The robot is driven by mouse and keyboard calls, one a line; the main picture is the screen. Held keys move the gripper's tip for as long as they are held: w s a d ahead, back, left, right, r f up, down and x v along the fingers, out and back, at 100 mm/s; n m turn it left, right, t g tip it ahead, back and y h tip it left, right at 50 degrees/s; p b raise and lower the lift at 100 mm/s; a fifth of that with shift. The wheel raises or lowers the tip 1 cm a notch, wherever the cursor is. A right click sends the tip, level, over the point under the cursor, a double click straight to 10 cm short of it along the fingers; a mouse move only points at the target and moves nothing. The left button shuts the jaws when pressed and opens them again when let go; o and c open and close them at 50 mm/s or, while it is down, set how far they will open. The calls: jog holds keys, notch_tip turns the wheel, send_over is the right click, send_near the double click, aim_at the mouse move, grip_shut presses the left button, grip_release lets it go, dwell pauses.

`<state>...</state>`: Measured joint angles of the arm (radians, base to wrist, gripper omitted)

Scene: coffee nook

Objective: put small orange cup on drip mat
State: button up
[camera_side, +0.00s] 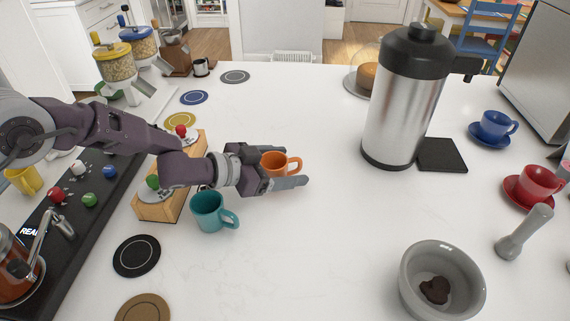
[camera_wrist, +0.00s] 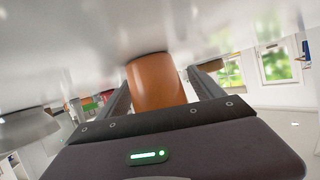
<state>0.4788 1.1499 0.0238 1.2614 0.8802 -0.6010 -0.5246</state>
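The small orange cup (camera_side: 275,163) stands upright on the white counter with its handle to the right. My gripper (camera_side: 286,170) is low over the counter with its fingers around the cup, one on the near side and one mostly hidden behind it. In the wrist view the orange cup (camera_wrist: 156,84) sits between the two fingers, with a visible gap to the right finger, so the gripper looks open. Whether the left finger touches the cup is unclear. The drip mat (camera_side: 442,155), a black square, lies empty on the counter beside the large steel dispenser.
The steel dispenser (camera_side: 404,95) stands left of the mat, its spout above it. A teal cup (camera_side: 208,213) stands close to my gripper, near a wooden stand (camera_side: 157,210). A grey bowl (camera_side: 410,280) and pestle (camera_side: 523,232) are at front right. The middle counter is clear.

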aim_at(284, 162)
jog(key=shift+r, duration=0.15)
jog(key=shift+s+a+r, duration=0.1)
jog(key=shift+s+a, duration=0.05)
jog(key=shift+a, duration=0.1)
jog(key=shift+s+a+r, duration=0.65)
jog(key=shift+a+r, duration=0.25)
notch_tip(284, 162, up, 6)
jog(key=shift+r, duration=0.1)
